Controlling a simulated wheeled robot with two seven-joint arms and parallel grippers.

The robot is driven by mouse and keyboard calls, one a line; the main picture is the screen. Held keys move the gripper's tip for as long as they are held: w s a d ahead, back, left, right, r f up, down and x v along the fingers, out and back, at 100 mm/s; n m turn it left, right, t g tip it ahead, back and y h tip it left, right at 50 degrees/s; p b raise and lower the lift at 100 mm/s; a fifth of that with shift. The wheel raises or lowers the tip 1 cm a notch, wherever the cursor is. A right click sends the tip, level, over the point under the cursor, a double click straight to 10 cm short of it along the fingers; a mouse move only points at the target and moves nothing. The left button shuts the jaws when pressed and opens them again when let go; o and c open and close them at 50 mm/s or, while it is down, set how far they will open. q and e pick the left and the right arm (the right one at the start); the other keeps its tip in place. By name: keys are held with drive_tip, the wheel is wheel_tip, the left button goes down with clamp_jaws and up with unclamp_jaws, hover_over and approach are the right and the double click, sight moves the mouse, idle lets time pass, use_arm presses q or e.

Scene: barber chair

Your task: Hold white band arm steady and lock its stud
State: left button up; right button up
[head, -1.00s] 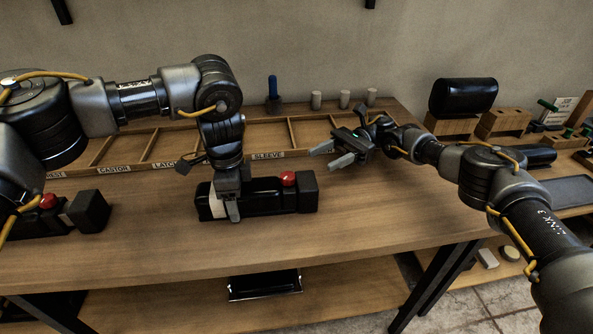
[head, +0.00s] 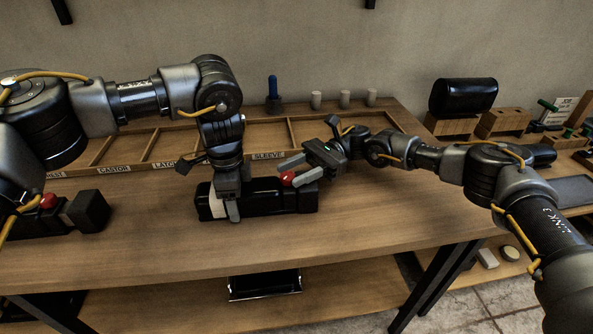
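The black arm with a white band (head: 217,206) lies on the wooden bench (head: 160,240). Its red stud (head: 288,178) stands up near its right end. My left gripper (head: 232,205) straddles the arm from above, just right of the white band, with its fingers down its sides; it looks shut on it. My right gripper (head: 288,172) is open, with one finger on the far side of the red stud and one on the near side. I cannot tell whether the fingers touch the stud.
Another black arm with a red stud (head: 48,201) lies at the bench's left, partly behind my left arm. A divided tray with labels (head: 115,169) runs along the back. A blue-handled tool (head: 272,88) and pale pegs (head: 344,99) stand behind it. The front of the bench is clear.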

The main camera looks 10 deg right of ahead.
drive_tip(key=c, duration=0.7)
drive_tip(key=shift+s+m+t+y, duration=0.1)
drive_tip(key=shift+m+t+y, duration=0.2)
drive_tip(key=shift+t, duration=0.1)
use_arm(q)
drive_tip(key=shift+d, duration=0.1)
use_arm(e)
drive_tip(key=m+t, duration=0.2)
drive_tip(key=t, duration=0.1)
drive_tip(key=s+m+t+y, duration=0.1)
drive_tip(key=m+t, duration=0.1)
drive_tip(key=t, duration=0.2)
drive_tip(key=shift+d+m+y, duration=0.2)
drive_tip(key=shift+m+y, duration=0.1)
drive_tip(key=m+t, duration=0.1)
drive_tip(key=t, duration=0.1)
drive_tip(key=m+t+h, duration=0.1)
drive_tip(key=m+t, duration=0.1)
drive_tip(key=t, duration=0.1)
drive_tip(key=s+m+t, duration=0.1)
drive_tip(key=m+t, duration=0.1)
drive_tip(key=t, duration=0.1)
drive_tip(key=shift+a+h, duration=0.2)
drive_tip(key=shift+h, duration=0.1)
drive_tip(key=shift+c, duration=0.2)
drive_tip(key=o, duration=1)
drive_tip(key=shift+m, duration=0.3)
